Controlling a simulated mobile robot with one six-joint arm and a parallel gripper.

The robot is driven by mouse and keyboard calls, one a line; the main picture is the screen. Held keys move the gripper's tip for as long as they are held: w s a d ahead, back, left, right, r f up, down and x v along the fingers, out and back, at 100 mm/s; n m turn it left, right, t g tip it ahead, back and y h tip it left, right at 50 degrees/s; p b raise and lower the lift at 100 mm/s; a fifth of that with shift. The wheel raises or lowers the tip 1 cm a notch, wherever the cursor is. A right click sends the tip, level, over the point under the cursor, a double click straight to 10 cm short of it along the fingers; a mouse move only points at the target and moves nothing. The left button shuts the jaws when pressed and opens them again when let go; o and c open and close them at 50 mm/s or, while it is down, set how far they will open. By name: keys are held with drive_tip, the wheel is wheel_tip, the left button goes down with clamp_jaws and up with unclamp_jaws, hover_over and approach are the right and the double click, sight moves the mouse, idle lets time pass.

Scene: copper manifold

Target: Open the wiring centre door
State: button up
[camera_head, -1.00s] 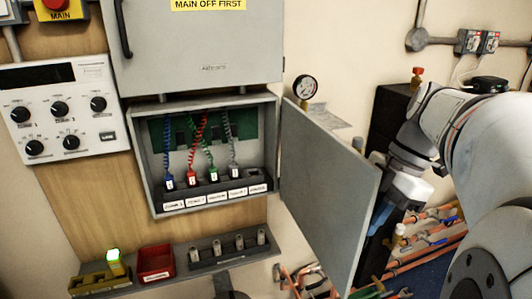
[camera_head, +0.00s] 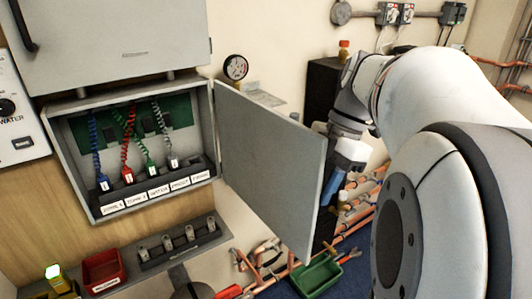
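The wiring centre (camera_head: 95,213) is a grey wall box below a larger grey cabinet. Its grey door (camera_head: 268,165) stands swung wide open on its right-hand hinge. Inside are a green board and blue, red, green and grey coiled leads over a row of labelled sockets. My gripper (camera_head: 333,185) is at the far right of the door, beside or behind its free edge. A white body and a blue part of it show, but the fingertips are hidden or too small to read. I cannot tell whether it touches the door.
Below the box are a red bin (camera_head: 103,268), a grey rack (camera_head: 180,245) and a green tray (camera_head: 316,276). Copper pipes (camera_head: 365,205) and tools lie at the lower right. A dark cabinet (camera_head: 322,88) and a pressure gauge (camera_head: 235,67) are behind the door.

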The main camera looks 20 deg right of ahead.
drive_tip(key=v, duration=0.7)
drive_tip(key=shift+r+p, duration=0.35)
drive_tip(key=shift+p, duration=0.05)
drive_tip(key=shift+d, duration=0.15)
